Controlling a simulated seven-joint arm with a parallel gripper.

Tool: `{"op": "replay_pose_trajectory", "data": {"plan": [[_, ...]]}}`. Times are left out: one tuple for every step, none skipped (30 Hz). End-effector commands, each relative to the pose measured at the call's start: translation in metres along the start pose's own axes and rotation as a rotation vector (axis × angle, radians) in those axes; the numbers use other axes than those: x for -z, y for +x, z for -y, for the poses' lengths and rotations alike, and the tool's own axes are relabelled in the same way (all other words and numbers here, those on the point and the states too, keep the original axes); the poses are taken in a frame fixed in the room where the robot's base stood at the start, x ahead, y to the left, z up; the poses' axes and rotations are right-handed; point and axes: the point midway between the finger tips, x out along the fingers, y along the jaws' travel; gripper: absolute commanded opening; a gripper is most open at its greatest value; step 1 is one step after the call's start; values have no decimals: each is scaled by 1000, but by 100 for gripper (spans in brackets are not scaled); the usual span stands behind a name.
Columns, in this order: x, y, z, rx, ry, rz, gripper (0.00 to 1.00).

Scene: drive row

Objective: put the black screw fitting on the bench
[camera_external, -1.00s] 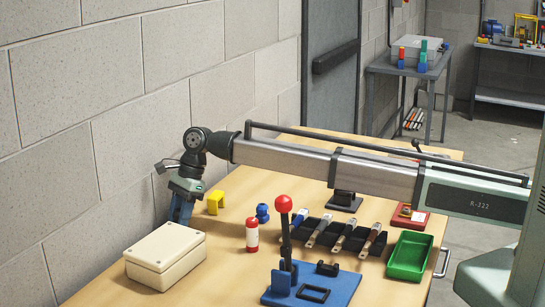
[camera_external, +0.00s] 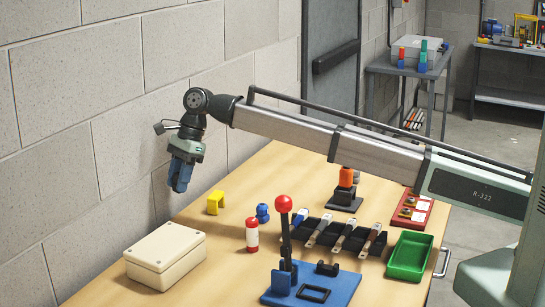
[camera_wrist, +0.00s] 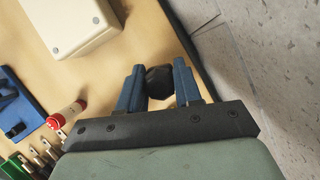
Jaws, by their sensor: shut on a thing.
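My gripper (camera_external: 180,173) is raised above the far left part of the wooden bench (camera_external: 245,185), near the block wall. In the wrist view its two blue fingers (camera_wrist: 158,85) are shut on the black screw fitting (camera_wrist: 159,82), a small dark faceted piece. The fitting is held clear of the bench near its edge. In the external view the fingers hide the fitting.
A cream box (camera_external: 166,256), a yellow bracket (camera_external: 215,202), a blue fitting (camera_external: 262,213) and a red-and-white bottle (camera_external: 252,235) stand nearby. A blue base with a red-knobbed lever (camera_external: 284,204), a black tool rack (camera_external: 345,240) and a green tray (camera_external: 410,256) are further right.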

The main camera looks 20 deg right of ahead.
Motion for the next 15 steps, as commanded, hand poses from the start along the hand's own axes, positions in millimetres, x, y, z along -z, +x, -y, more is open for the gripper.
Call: {"op": "replay_pose_trajectory", "data": {"plan": [[10, -4, 1, 5, 11, 0, 4], [16, -7, 2, 8, 19, 0, 4], [27, -11, 4, 13, 31, 0, 4], [35, -15, 5, 17, 42, 0, 4], [46, -20, 7, 22, 54, 0, 4], [60, -26, 9, 29, 72, 0, 4], [72, -31, 10, 35, 87, 0, 4], [84, -36, 12, 41, 102, 0, 4], [100, -43, 13, 49, 122, 0, 4], [112, -48, 14, 56, 137, 0, 4], [124, -54, 15, 62, 152, 0, 4], [140, -61, 16, 70, 172, 0, 4], [152, -66, 16, 76, 187, 1, 4], [164, -71, 16, 83, 203, 1, 4], [179, -78, 16, 91, 223, 1, 4]]}}
